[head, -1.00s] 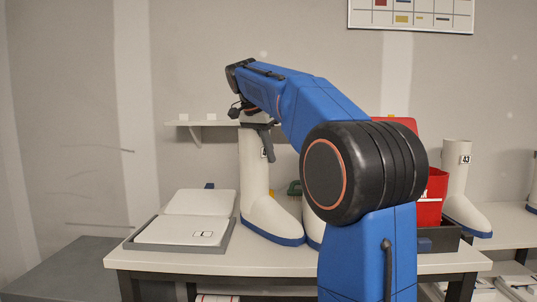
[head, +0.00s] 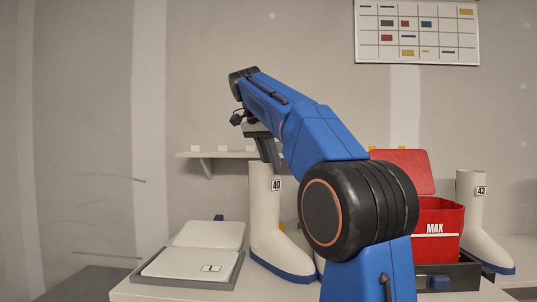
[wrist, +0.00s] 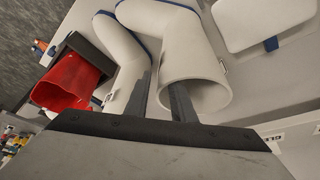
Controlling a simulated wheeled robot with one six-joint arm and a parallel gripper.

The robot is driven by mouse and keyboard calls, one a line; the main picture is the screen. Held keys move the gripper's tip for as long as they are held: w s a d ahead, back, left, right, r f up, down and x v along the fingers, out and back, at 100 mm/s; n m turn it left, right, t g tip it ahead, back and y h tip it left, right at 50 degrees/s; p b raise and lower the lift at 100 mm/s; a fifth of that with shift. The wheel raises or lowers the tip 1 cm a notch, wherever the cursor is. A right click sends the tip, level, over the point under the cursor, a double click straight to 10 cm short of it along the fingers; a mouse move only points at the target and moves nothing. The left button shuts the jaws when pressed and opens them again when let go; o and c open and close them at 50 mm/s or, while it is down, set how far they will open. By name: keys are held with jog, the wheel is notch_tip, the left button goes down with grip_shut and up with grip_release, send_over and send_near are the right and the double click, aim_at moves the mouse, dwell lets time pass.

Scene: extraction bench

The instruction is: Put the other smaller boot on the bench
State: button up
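A white boot with a blue sole, labelled 40 (head: 265,218), stands upright on the bench (head: 140,290). My gripper (head: 268,158) is at its top rim, fingers pointing down. In the wrist view my gripper (wrist: 162,80) is open, its fingers apart. One finger overlaps the mouth of that boot (wrist: 190,40); the other is outside its wall. I cannot tell how deep the first finger reaches. A second white boot (wrist: 125,50) stands beside it, mostly hidden behind my arm in the head view. A boot labelled 43 (head: 472,215) stands at the right.
A white flat device on a grey tray (head: 232,275) is left of boot 40. A red bin marked MAX (head: 435,230), with its lid up, sits right of my arm. A small wall shelf (head: 195,154) is behind.

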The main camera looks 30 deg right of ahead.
jog(key=shift+v, duration=2.15)
jog(key=s+a+n+t, duration=0.2)
jog(key=s+n, duration=0.1)
jog(key=s, duration=0.2)
jog(key=s+a+f+n+y, duration=0.1)
jog(key=s+a+f+n, duration=0.2)
jog(key=s+f, duration=0.6)
jog(key=s+a+f+n+t+y, duration=0.1)
jog(key=s+a+f+n, duration=0.3)
jog(key=f, duration=1.7)
jog(key=s+a+f+n+t+y, duration=0.1)
jog(key=s+a+f+n, duration=0.3)
jog(key=s+f, duration=1)
jog(key=shift+f+n+y, duration=0.7)
jog(key=shift+f+n, duration=0.15)
jog(key=shift+n, duration=0.05)
jog(key=shift+a, duration=0.15)
